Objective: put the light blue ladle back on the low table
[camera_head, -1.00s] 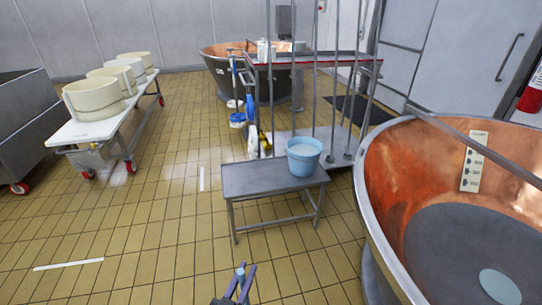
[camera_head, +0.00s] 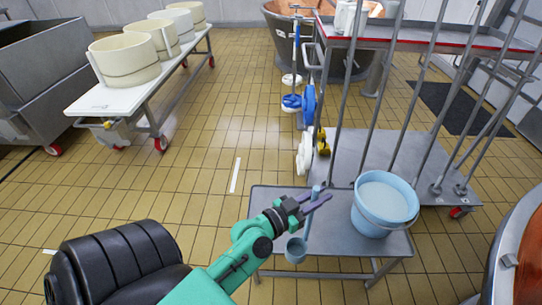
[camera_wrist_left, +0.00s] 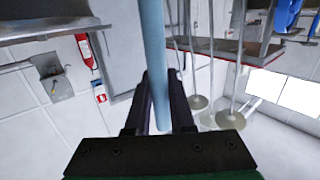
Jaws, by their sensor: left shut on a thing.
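My left gripper (camera_head: 320,198) is shut on the handle of the light blue ladle (camera_head: 296,250). The handle is roughly upright, with the bowl at its lower end. In the head view the bowl appears over the front part of the low grey table (camera_head: 342,240); I cannot tell whether it touches the top. In the left wrist view the ladle's handle (camera_wrist_left: 154,60) runs between the two dark fingers (camera_wrist_left: 157,112). The bowl is out of that view. My right gripper is not in view.
A light blue bucket (camera_head: 386,205) stands on the right part of the low table, close to the gripper. A steel trolley (camera_head: 375,160) with upright poles is behind it. A copper vat (camera_head: 522,235) is at the right. The tiled floor to the left is open.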

